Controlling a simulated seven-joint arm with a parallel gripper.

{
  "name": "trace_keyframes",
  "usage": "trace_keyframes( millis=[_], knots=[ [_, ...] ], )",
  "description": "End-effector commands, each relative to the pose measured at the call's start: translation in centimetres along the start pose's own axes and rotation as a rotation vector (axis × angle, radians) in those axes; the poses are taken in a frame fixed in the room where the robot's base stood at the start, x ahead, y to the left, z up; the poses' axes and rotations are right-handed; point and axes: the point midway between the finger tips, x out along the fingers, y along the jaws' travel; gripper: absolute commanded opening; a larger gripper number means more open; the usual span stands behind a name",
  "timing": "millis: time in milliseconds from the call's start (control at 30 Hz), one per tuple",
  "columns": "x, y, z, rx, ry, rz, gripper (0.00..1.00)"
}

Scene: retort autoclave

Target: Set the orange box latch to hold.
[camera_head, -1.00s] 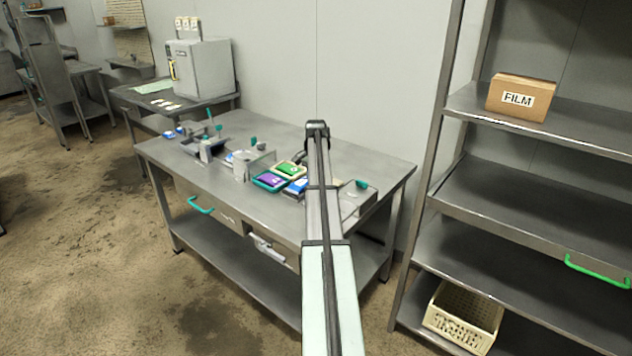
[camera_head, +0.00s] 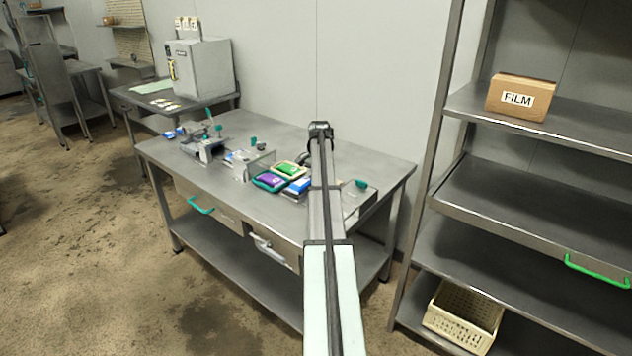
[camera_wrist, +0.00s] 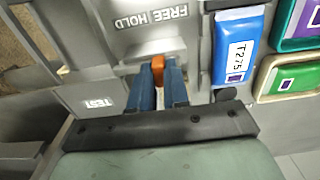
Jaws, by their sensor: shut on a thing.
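The orange latch (camera_wrist: 158,65) shows in the wrist view as a small orange tip between the blue fingers of my gripper (camera_wrist: 158,84). My gripper is shut on it, and the fingers hide most of it. The latch sits in a grey housing (camera_wrist: 85,55) beside printed words FREE and HOLD (camera_wrist: 150,18), which appear upside down. The tip lies closer to FREE than to HOLD in the picture, but I cannot tell its exact setting. In the head view my arm hides the latch and my fingers.
A blue pack marked T275 (camera_wrist: 238,50) lies right of my gripper, beside green (camera_wrist: 294,78) and purple (camera_wrist: 304,20) packs in trays. A TEST label (camera_wrist: 98,102) is at left. The steel table (camera_head: 225,205) carries several fixtures; a shelf rack (camera_head: 520,200) stands at right.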

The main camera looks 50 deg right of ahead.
Motion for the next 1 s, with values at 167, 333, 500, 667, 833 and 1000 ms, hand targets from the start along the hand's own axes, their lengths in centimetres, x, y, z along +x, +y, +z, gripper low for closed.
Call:
trace_keyframes(
  millis=[167, 333, 500, 667, 833, 1000],
  knots=[
    [0.0, 2.5, 0.1, 0.001, 0.000, 0.001, 0.00],
    [0.0, 2.6, 0.0, 0.001, 0.000, 0.004, 0.00],
    [0.0, 2.6, 0.0, 0.001, 0.000, 0.005, 0.25],
    [0.0, 2.5, 0.0, 0.001, 0.000, 0.003, 0.40],
    [0.0, 2.5, 0.0, 0.001, 0.000, 0.002, 0.41],
    [-0.4, 2.4, 0.0, 0.000, 0.001, 0.001, 0.41]
  ],
)
